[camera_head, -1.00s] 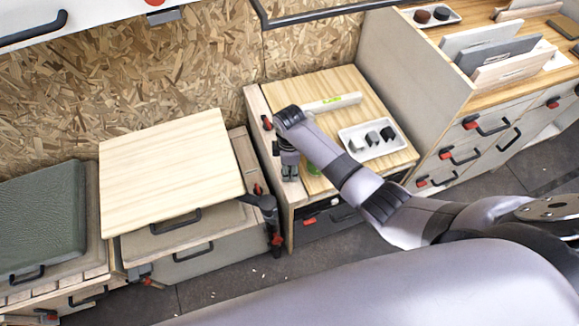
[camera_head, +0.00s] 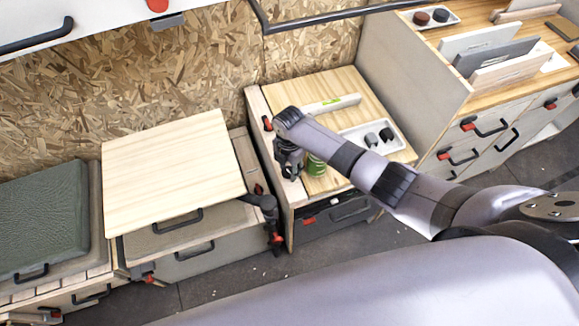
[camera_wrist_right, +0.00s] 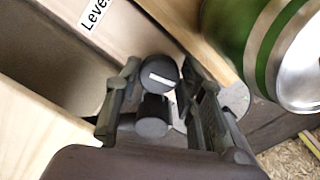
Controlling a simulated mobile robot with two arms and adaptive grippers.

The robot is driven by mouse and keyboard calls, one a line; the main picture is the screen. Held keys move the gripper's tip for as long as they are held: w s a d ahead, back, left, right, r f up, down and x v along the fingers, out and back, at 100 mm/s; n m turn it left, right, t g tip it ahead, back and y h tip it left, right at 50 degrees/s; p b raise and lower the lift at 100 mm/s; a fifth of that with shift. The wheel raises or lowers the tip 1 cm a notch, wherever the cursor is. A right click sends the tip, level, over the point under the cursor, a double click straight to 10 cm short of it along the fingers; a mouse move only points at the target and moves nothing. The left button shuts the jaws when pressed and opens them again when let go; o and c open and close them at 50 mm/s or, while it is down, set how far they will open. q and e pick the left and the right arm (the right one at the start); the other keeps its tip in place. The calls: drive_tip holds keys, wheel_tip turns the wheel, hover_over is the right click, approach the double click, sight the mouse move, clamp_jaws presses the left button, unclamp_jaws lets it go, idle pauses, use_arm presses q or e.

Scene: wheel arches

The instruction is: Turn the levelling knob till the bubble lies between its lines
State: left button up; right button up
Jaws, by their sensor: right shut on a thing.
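My right gripper (camera_head: 290,168) reaches down at the left side of a wood-topped cabinet in the head view. In the right wrist view its fingers (camera_wrist_right: 160,88) are shut around a dark round knob (camera_wrist_right: 161,71) with a white mark on its face. A label (camera_wrist_right: 94,14) beginning "Leve" is beside it, cut off by the frame edge. A pale bar with a bright green patch (camera_head: 344,100), apparently the spirit level, lies on the cabinet top (camera_head: 352,85). Its bubble and lines are too small to read. My left gripper is not in view.
A green can (camera_head: 316,164) stands close beside the right gripper; it also shows in the wrist view (camera_wrist_right: 245,35). A white tray (camera_head: 402,143) with dark pieces lies partly behind my arm. A pale wooden board (camera_head: 170,170) is to the left.

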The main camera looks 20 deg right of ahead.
sight(288, 170)
drive_tip(key=n, duration=0.3)
drive_tip(key=shift+w, duration=0.1)
drive_tip(key=n+b, duration=0.1)
drive_tip(key=n, duration=0.2)
drive_tip(key=shift+f+n, duration=0.1)
drive_tip(key=shift+n, duration=0.2)
drive_tip(key=n+b, duration=0.1)
drive_tip(key=n, duration=0.2)
drive_tip(key=shift+a+b, duration=0.1)
drive_tip(key=shift+b, duration=0.25)
drive_tip(key=shift+a+n+b, duration=0.1)
drive_tip(key=shift+n+b, duration=0.45)
drive_tip(key=shift+n, duration=1.25)
drive_tip(key=o, duration=1.1)
drive_tip(key=shift+o, duration=0.2)
drive_tip(key=shift+r, duration=0.2)
wheel_tip(288, 170, up, 12)
